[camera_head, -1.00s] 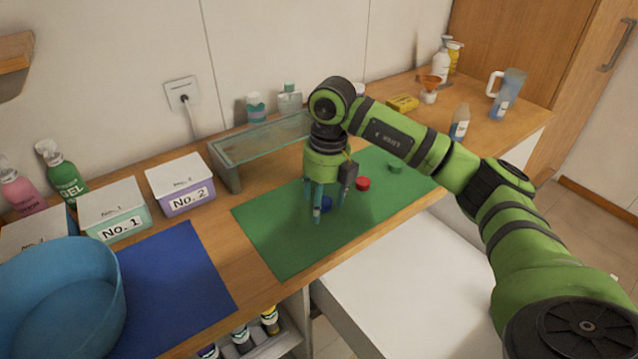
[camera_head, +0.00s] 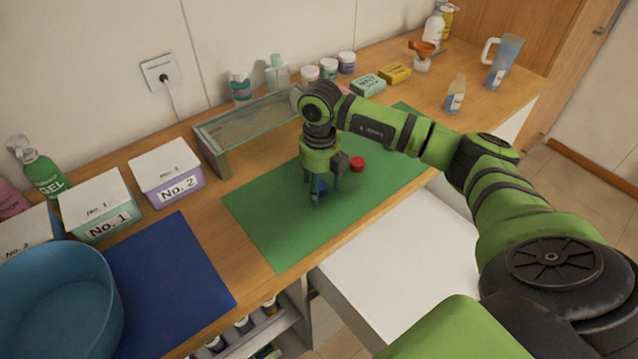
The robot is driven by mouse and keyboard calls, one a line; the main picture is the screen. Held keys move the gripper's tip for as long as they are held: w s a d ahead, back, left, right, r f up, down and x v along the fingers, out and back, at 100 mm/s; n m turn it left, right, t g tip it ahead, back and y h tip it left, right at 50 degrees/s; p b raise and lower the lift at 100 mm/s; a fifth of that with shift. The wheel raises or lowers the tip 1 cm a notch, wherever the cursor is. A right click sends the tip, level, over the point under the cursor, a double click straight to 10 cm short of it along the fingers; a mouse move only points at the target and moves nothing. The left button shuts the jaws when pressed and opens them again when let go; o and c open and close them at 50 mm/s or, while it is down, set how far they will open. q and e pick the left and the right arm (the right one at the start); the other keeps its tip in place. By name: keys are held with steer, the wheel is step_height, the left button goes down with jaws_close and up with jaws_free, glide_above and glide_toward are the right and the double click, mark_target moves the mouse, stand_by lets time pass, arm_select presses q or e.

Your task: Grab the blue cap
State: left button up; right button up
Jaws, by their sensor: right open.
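The blue cap (camera_head: 322,186) lies on the green mat (camera_head: 270,225), partly hidden behind the fingers of my right gripper. My right gripper (camera_head: 321,190) points down over the cap, with its fingers around or just beside it; I cannot tell how closely they touch it. The gripper is open. A red cap (camera_head: 357,164) lies on the mat just right of the gripper. My left gripper is not in view.
A glass-topped stand (camera_head: 250,122) is behind the mat. Boxes No. 1 (camera_head: 100,212) and No. 2 (camera_head: 168,177), a blue mat (camera_head: 165,275) and a blue basin (camera_head: 60,290) are at the left. Bottles and jars line the back.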

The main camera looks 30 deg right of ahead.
steer(key=c, duration=0.8)
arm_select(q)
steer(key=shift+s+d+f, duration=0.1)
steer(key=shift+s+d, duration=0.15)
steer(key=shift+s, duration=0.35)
